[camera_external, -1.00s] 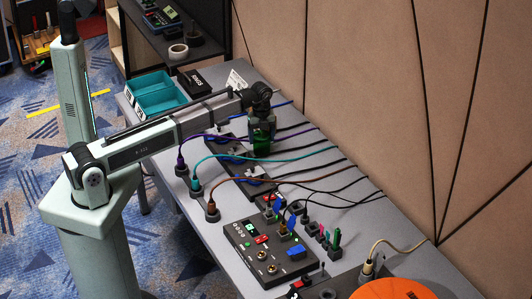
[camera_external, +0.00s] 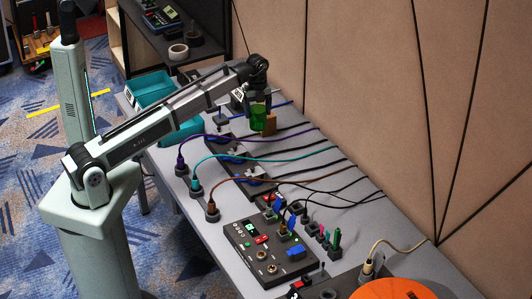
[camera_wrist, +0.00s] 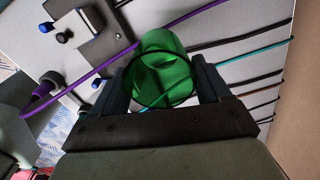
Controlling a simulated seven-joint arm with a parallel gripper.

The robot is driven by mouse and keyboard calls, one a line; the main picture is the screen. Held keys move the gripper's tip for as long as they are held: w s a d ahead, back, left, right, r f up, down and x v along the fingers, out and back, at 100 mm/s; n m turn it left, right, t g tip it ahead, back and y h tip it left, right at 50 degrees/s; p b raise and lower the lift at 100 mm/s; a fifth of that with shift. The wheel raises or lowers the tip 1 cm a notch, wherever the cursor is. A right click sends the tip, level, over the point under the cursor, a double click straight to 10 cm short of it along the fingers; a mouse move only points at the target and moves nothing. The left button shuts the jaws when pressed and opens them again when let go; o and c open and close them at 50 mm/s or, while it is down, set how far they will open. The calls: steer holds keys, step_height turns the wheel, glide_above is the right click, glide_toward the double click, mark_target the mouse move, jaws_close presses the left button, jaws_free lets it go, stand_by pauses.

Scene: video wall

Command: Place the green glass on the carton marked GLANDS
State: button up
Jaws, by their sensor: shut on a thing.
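The green glass (camera_external: 258,119) is a clear green tumbler. My gripper (camera_external: 258,104) is shut on it and holds it above the grey bench, with the arm reaching from the left. In the wrist view the glass (camera_wrist: 163,68) sits between the two dark fingers (camera_wrist: 160,82), and I look into its open mouth. A small brown box-like thing (camera_external: 270,124) shows just behind and right of the glass, partly hidden by it; no lettering on it can be read. I cannot tell whether it is the carton marked GLANDS.
Purple, teal and black cables (camera_external: 236,156) run across the bench (camera_external: 190,222) to the wall. Black boxes with connectors and a control box (camera_external: 270,250) stand nearer. A teal bin (camera_external: 150,88) is at the far left. An orange disc (camera_external: 405,292) lies at the front right.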

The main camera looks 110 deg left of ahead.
steer(key=s+a+r+n, duration=0.25)
steer(key=a+r, duration=0.55)
steer(key=a, duration=0.6)
steer(key=shift+w+d+f, duration=0.1)
steer(key=shift+f, duration=2.25)
steer(key=shift+w+d+f, duration=0.1)
steer(key=shift+f, duration=2.2)
steer(key=shift+f, duration=0.1)
steer(key=o, duration=1.5)
step_height(320, 180, up, 12)
steer(key=shift+r, duration=0.15)
